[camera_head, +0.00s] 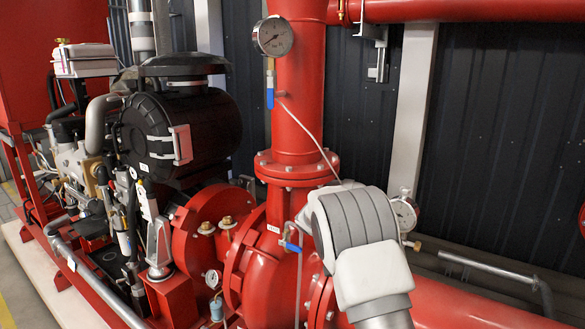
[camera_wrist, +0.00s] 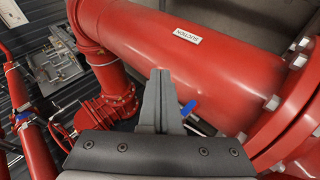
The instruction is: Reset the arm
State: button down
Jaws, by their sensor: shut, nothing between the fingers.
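My arm shows in the head view as a white and grey link (camera_head: 358,240), bent in front of the red pump and its pipes. My gripper cannot be made out in that view. In the wrist view my gripper (camera_wrist: 160,75) points up the picture with its two grey fingers together and nothing between them. A blue valve lever (camera_wrist: 188,107) shows just right of the fingers. I cannot tell whether the fingers touch it. A large red pipe (camera_wrist: 215,65) with a white "SUCTION" label lies beyond the fingers.
A red vertical pipe (camera_head: 298,90) carries a pressure gauge (camera_head: 272,37) and a blue-handled valve (camera_head: 270,90). A second blue lever (camera_head: 290,246) is left of my arm. A black cylinder (camera_head: 185,130) and engine parts fill the left. Dark panelled wall (camera_head: 500,130) stands behind.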

jog(key=s+r+n+t+y, duration=0.1)
jog(key=s+r+y, duration=0.2)
jog(key=s+r, duration=0.5)
jog(key=s+a+r+n+t+y, duration=0.1)
jog(key=s+a+r+t+y, duration=0.1)
jog(key=s, duration=0.6)
jog(key=s+a+r+n+t+y, duration=0.2)
jog(key=s+r, duration=0.1)
jog(key=s, duration=0.5)
jog(key=s+a+r+n+t+y, duration=0.2)
jog(key=s+r, duration=0.1)
jog(key=s, duration=0.5)
jog(key=shift+a+r+p, duration=0.25)
jog(key=shift+a+p, duration=0.1)
jog(key=shift+s, duration=0.1)
